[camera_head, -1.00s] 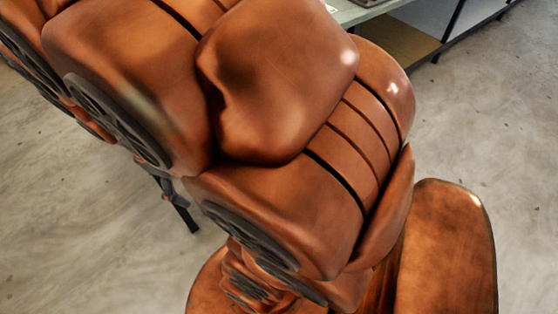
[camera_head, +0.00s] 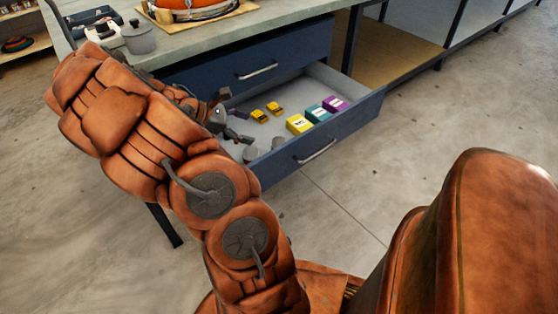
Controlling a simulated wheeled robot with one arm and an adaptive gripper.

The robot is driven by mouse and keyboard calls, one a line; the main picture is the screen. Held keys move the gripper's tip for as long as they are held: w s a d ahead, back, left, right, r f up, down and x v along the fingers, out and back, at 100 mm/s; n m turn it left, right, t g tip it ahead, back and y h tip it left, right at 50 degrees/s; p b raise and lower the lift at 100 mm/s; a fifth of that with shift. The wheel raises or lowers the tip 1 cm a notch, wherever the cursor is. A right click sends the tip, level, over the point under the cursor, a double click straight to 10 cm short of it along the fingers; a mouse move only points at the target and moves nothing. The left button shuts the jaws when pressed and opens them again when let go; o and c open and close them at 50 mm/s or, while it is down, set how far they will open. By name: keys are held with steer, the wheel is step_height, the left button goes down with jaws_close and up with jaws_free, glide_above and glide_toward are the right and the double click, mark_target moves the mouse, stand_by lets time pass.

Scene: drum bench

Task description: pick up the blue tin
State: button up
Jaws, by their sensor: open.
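The open drawer (camera_head: 352,118) holds a teal box (camera_head: 318,113), the nearest thing to blue that I see in it; I cannot tell if it is the blue tin. It sits between a yellow box (camera_head: 299,124) and a purple box (camera_head: 336,104) near the drawer's right front. My gripper (camera_head: 236,118) is open over the left part of the drawer, to the left of these boxes and apart from them. My arm hides the drawer's left end.
Two small yellow things (camera_head: 267,112) lie farther back in the drawer. Round grey pieces (camera_head: 278,143) lie near its front left. A closed drawer (camera_head: 245,65) is above. The bench top (camera_head: 205,38) carries a grey lidded pot (camera_head: 139,38) and an orange drum (camera_head: 190,8).

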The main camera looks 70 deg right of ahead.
steer(key=n+b, duration=0.2)
steer(key=b, duration=0.1)
glide_toward(278, 141)
steer(key=shift+s+f+h, duration=0.4)
steer(key=shift+s+f, duration=0.15)
steer(key=shift+f, duration=0.1)
steer(key=shift+b+x, duration=1.55)
steer(key=shift+x, duration=2.3)
steer(key=shift+d+r, duration=0.1)
steer(key=shift+c, duration=0.2)
steer(key=c, duration=1.3)
steer(key=shift+o, duration=0.2)
steer(key=shift+r, duration=0.15)
